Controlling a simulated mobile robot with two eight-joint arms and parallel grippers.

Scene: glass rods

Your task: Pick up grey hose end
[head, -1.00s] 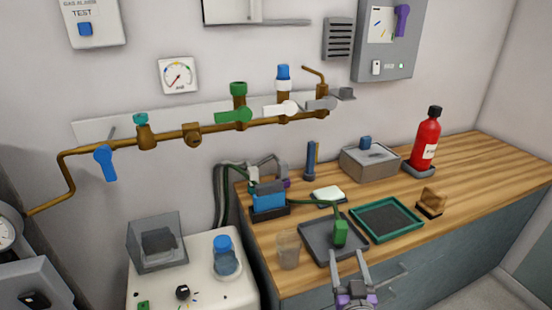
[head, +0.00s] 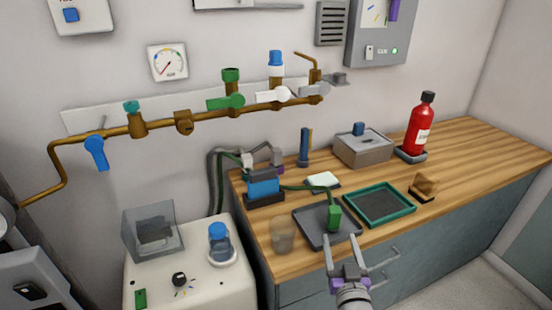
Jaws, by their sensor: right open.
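My right gripper (head: 345,240) is open and empty at the front edge of the counter, fingers pointing away toward the dark grey tray (head: 308,236). A green hose end (head: 334,217) stands on that tray, just beyond the fingertips, with its green hose running left to the back. Grey hose (head: 213,180) loops down behind the counter's left end. A grey piece (head: 277,154), which looks like the grey hose end, sits among small fittings behind the blue block (head: 263,187). Its lower part is partly hidden. My left gripper is not in view.
A clear cup (head: 283,236) stands left of the tray, a green-rimmed tray (head: 403,207) right of it. A white pad (head: 323,180), a grey box (head: 362,148) and a red bottle (head: 421,128) stand farther back. The counter's right end is clear.

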